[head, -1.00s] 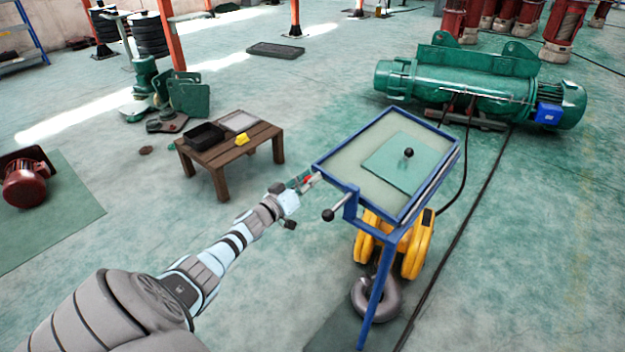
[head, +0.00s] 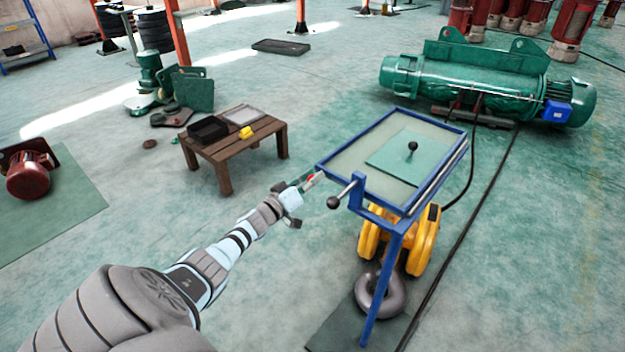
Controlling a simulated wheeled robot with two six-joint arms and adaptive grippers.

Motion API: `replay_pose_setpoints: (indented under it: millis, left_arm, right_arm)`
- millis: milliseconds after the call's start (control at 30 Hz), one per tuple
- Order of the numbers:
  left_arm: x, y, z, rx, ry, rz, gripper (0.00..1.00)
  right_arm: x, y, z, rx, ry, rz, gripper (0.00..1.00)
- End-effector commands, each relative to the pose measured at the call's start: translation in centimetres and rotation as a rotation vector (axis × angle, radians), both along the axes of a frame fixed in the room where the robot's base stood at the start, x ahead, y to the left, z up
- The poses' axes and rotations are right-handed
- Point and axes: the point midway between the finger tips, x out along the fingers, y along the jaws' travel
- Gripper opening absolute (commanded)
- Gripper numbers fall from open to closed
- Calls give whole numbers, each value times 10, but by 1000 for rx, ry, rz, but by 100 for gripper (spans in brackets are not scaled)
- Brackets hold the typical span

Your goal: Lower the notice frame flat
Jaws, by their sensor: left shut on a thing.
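The notice frame (head: 340,150) is a blue rectangular frame around a pale panel, on a blue post at the right of centre. It looks close to level, but I cannot tell whether it is fully flat. My left gripper (head: 309,182) is at the frame's left corner, shut on the frame's edge; the fingertips are small and the exact contact is unclear. My right gripper is out of view.
A yellow hook block (head: 425,240) with a grey hook (head: 380,298) stands beneath and behind the post. A green hoist (head: 470,88) lies behind. A wooden table (head: 232,150) with a black tray (head: 208,130) stands left. Cables cross the floor at right.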

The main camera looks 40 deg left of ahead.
Motion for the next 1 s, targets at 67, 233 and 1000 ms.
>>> replay_pose_setpoints:
  millis: [67, 233, 1000]
  left_arm:
    - [-3, 0, -7, -1, 15, 3, 0]
    - [-2, 0, -6, 0, 12, 2, 45]
    - [-106, -3, -6, 2, 14, -3, 45]
  right_arm:
    - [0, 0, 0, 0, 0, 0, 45]
    - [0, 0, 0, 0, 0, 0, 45]
    - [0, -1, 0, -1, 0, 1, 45]
